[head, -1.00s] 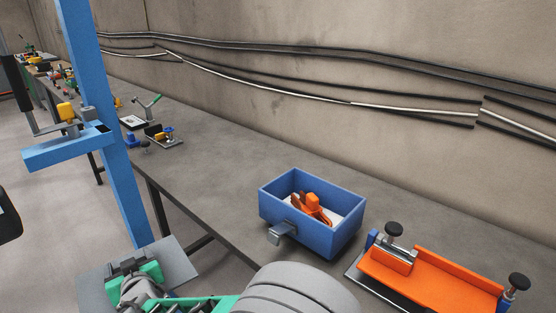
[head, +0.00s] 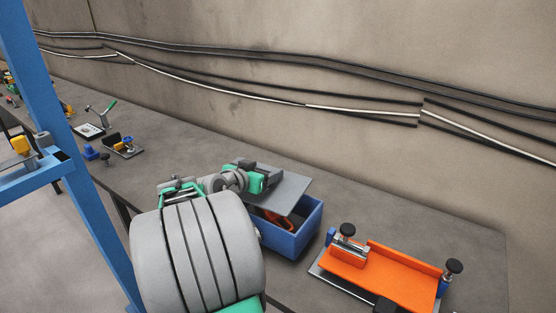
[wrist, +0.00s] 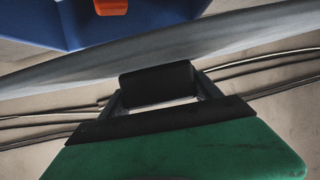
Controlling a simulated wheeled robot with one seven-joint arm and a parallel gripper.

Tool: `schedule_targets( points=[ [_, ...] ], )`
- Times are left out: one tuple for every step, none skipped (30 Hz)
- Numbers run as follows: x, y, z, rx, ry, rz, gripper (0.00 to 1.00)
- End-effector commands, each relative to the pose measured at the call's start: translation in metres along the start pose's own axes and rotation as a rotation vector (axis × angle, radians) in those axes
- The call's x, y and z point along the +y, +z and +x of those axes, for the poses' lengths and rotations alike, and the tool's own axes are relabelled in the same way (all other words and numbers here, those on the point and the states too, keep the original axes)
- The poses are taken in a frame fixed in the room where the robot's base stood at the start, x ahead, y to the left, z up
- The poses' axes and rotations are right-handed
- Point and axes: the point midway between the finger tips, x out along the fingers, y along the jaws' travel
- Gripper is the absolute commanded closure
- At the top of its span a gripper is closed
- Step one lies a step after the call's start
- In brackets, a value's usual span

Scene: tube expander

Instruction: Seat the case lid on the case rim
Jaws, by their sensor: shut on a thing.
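The case lid (head: 290,192) is a flat grey plate. My gripper (head: 262,174) is shut on the lid near its far-left edge in the head view. The lid is over the blue case (head: 297,243), covering part of its opening and lying off toward the back left. An orange tool (head: 272,222) shows inside, partly hidden by the lid. In the wrist view my gripper (wrist: 157,84) holds the lid (wrist: 230,40), with the blue case (wrist: 60,22) beyond it. Whether lid and rim touch, I cannot tell.
An orange fixture (head: 385,277) with black knobs stands right of the case on the grey bench (head: 470,235). A blue post (head: 75,180) rises at left. Small tools (head: 122,145) lie farther back. The wall with cables runs behind.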

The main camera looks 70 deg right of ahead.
Motion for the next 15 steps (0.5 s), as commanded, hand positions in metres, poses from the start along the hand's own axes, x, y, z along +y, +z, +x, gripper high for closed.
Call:
schedule_targets(
  points=[
    [0.016,-0.01,0.006,0.002,0.04,0.016,0.96],
    [0.023,-0.012,0.009,0.003,0.058,0.024,0.96],
    [0.03,-0.014,0.011,0.003,0.075,0.032,0.96],
    [0.034,-0.015,0.013,0.003,0.085,0.036,0.96],
    [0.037,-0.015,0.014,0.004,0.092,0.038,0.96],
    [0.039,-0.015,0.015,0.004,0.098,0.04,0.96],
    [0.04,-0.015,0.015,0.004,0.099,0.041,0.96],
    [0.04,-0.015,0.015,0.004,0.1,0.041,0.96],
    [0.04,-0.015,0.015,0.004,0.099,0.041,0.96],
    [0.04,-0.015,0.015,0.004,0.098,0.041,0.96],
    [0.04,-0.015,0.015,0.004,0.098,0.041,0.96],
    [0.039,-0.015,0.015,0.004,0.098,0.04,0.96],
    [0.039,-0.015,0.015,0.004,0.097,0.04,0.96],
    [0.039,-0.015,0.015,0.004,0.097,0.04,0.96],
    [0.039,-0.015,0.015,0.004,0.097,0.04,0.96]
  ],
)
